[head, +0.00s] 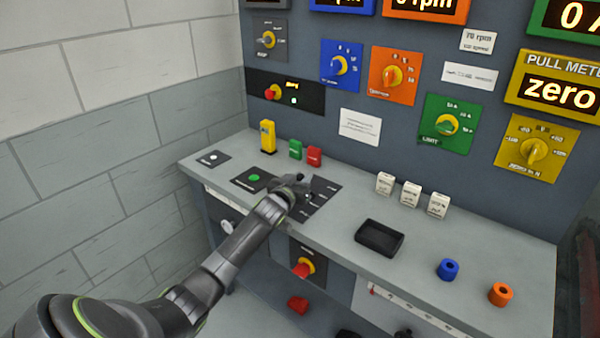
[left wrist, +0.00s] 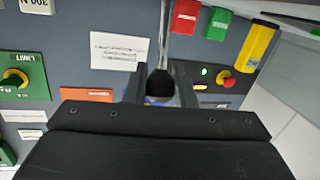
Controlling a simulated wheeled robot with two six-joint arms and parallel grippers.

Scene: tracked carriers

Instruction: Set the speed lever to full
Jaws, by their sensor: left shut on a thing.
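The speed lever shows in the left wrist view as a pale metal rod (left wrist: 164,35) with a black knob (left wrist: 160,83). My left gripper (left wrist: 160,80) has its two fingers on either side of the knob and is shut on it. In the head view my left gripper (head: 297,184) is low over the bench, at a black lever plate (head: 324,189) with small white marks. The gripper hides most of the lever there, and the marks are too small to read. My right gripper is not in view.
On the bench (head: 340,208) stand a yellow block (head: 267,137), a green block (head: 295,149), a red block (head: 314,156), several white blocks (head: 410,194), a black tray (head: 379,239), a blue ring (head: 448,269) and an orange ring (head: 500,294). A dial panel (head: 480,95) rises behind.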

